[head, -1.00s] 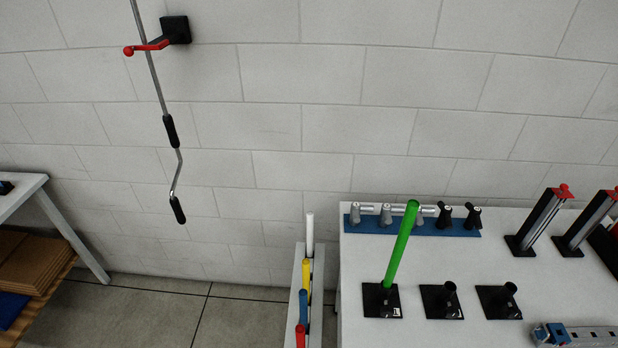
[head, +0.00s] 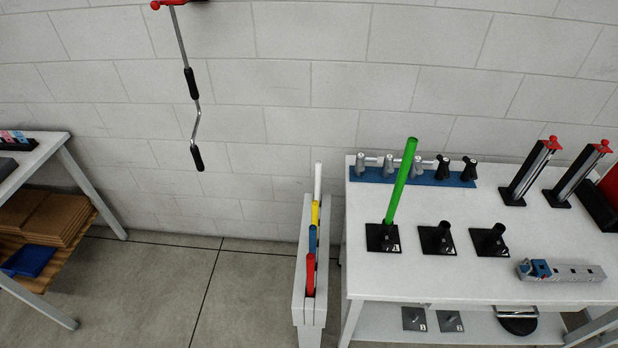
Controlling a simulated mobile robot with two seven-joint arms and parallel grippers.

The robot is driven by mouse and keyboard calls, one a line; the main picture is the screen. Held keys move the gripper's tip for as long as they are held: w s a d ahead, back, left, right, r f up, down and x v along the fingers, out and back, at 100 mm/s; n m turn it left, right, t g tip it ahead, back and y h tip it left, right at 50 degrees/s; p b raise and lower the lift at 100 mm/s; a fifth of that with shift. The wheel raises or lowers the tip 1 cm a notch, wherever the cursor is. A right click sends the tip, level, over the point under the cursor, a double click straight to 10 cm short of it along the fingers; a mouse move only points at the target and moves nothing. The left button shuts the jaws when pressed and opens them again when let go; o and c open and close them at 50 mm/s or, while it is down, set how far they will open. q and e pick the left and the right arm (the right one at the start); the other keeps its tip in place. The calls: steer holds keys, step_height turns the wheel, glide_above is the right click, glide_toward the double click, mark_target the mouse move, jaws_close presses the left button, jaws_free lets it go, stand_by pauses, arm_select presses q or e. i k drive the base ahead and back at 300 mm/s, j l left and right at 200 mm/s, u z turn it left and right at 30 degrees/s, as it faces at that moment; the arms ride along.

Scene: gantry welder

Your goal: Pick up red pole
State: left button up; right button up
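The red pole (head: 310,274) stands upright in the near end of a narrow light-grey rack (head: 300,290). Behind it in the same rack stand a blue pole (head: 312,239), a yellow pole (head: 315,213) and a white pole (head: 318,180). The lower part of the red pole is hidden inside the rack. Neither of my grippers shows in the head view.
A white table (head: 400,285) stands close right of the rack. On it a green pole (head: 402,180) leans in a black base (head: 382,238), beside two empty black bases. A table (head: 50,150) with cardboard beneath stands left. Floor (head: 190,280) between is clear.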

mark_target(310, 257)
steer(key=j+z, duration=0.3)
steer(key=j, duration=0.2)
steer(key=j+z, duration=0.15)
steer(key=j, duration=0.15)
steer(key=k+j+z, duration=0.2)
steer(key=k, duration=0.4)
